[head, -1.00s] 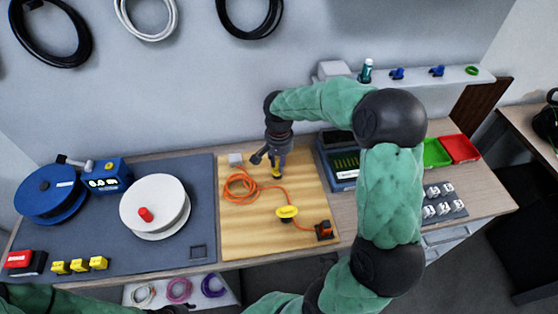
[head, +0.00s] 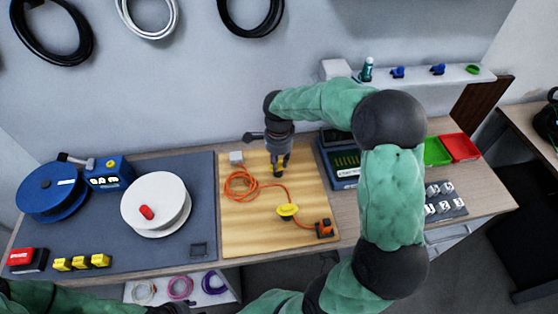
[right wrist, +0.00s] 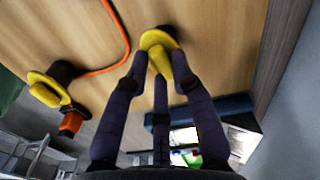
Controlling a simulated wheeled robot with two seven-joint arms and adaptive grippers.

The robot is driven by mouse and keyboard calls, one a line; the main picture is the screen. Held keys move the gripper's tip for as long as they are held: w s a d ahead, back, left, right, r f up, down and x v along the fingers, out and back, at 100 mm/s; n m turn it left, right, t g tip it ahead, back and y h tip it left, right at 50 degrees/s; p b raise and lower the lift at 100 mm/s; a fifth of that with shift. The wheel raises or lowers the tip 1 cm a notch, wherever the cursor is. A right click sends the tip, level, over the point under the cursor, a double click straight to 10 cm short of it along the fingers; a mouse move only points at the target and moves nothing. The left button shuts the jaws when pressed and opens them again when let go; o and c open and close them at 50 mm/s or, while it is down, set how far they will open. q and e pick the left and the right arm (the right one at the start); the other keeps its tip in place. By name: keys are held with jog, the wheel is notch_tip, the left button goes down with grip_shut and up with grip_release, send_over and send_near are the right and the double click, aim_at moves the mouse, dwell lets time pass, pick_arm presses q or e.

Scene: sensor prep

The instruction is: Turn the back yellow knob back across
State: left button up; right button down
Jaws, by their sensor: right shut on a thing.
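The back yellow knob (right wrist: 158,40) is a round yellow disc with a raised grip on a dark base. In the right wrist view it sits at the fingertips of my right gripper (right wrist: 158,72), which is shut on its grip. In the head view my right gripper (head: 279,166) points down over the back of the wooden board (head: 245,225) and hides most of this knob. The front yellow knob (head: 287,210) stands apart, nearer the board's front; it also shows at left in the right wrist view (right wrist: 44,90).
An orange cable (head: 239,182) lies coiled on the board and runs to an orange block (head: 324,228). A white reel (head: 155,200) stands further left.

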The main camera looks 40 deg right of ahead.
jog(key=shift+m, duration=1.6)
jog(key=c, duration=1)
grip_release()
jog(key=shift+c, duration=0.2)
jog(key=shift+r, duration=0.1)
notch_tip(320, 180, up, 12)
